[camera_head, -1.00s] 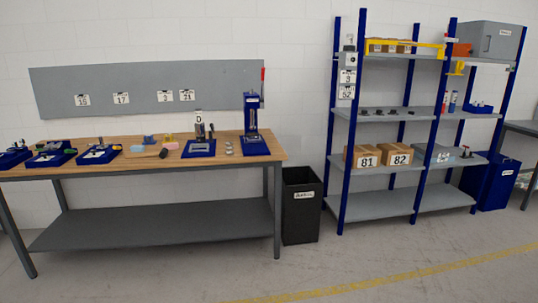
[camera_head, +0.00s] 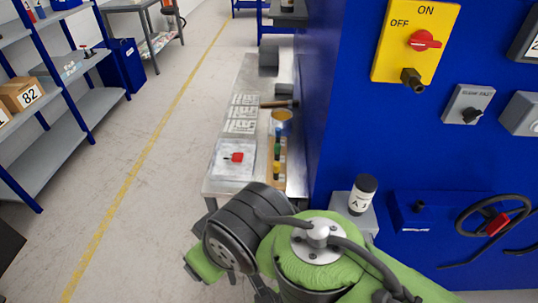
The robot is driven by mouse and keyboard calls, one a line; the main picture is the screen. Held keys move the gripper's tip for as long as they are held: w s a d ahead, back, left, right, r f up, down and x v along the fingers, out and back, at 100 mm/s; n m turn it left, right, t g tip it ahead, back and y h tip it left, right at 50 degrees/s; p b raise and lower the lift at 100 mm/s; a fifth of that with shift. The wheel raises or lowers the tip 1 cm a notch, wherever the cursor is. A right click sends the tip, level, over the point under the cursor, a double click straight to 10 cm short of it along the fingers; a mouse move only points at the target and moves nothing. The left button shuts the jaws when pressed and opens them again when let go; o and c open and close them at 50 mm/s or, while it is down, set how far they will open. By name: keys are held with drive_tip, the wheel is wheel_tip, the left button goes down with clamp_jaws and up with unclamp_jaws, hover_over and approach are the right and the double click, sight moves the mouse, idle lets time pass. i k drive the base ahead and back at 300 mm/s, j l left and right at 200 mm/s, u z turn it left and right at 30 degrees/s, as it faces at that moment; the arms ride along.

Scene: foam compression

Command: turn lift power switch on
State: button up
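A yellow switch plate (camera_head: 388,55) marked ON and OFF is on a blue panel at the upper right. Its red rotary knob (camera_head: 425,40) lies roughly horizontal; OFF is at its upper left and ON above it. I cannot tell for certain which mark it points to. A dark fitting (camera_head: 412,79) sits at the plate's lower edge. No wording on the plate names the lift. My green and black arm fills the bottom centre, below and left of the switch and apart from it. I cannot make out my gripper's fingers.
The blue panel (camera_head: 350,110) also bears a grey selector box (camera_head: 467,104) and a black handwheel (camera_head: 482,222). A black-capped container (camera_head: 362,194) stands by my arm. A narrow bench (camera_head: 215,187) holds a red-handled item (camera_head: 237,157). Open floor lies left.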

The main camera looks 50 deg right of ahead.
sight(422, 39)
drive_tip(key=z, duration=0.65)
drive_tip(key=l+z, duration=0.1)
drive_tip(key=z, duration=0.3)
drive_tip(key=l+z, duration=0.1)
drive_tip(key=z, duration=0.3)
drive_tip(key=l+z, duration=0.15)
drive_tip(key=z, duration=0.3)
drive_tip(key=l+z, duration=0.1)
drive_tip(key=z, duration=0.3)
